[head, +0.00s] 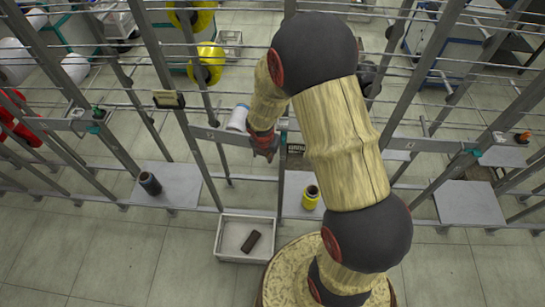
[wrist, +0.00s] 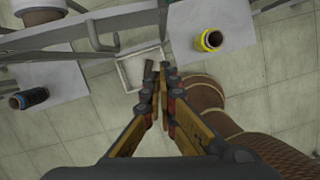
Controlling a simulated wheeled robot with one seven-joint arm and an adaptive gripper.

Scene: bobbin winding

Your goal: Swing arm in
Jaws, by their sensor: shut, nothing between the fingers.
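My gripper (head: 263,145) is at the grey crossbar (head: 232,139) of the rack, just right of a white bobbin (head: 238,118). In the wrist view my gripper (wrist: 161,78) has its fingertips together with nothing between them. The white bobbin (wrist: 42,14) shows at the top left there, above the grey rail. A thin bent grey rod (wrist: 95,32) stands out from the rail, left of the fingertips and apart from them in the picture. I cannot tell for sure which part is the swing arm. My arm hides part of the rack in the head view.
A shelf carries a dark bobbin (head: 150,183); another carries a yellow bobbin (head: 311,197). A white bin (head: 229,239) with a dark block (head: 251,241) stands on the floor below. Rack posts and thin rods cross the view. The floor at lower left is clear.

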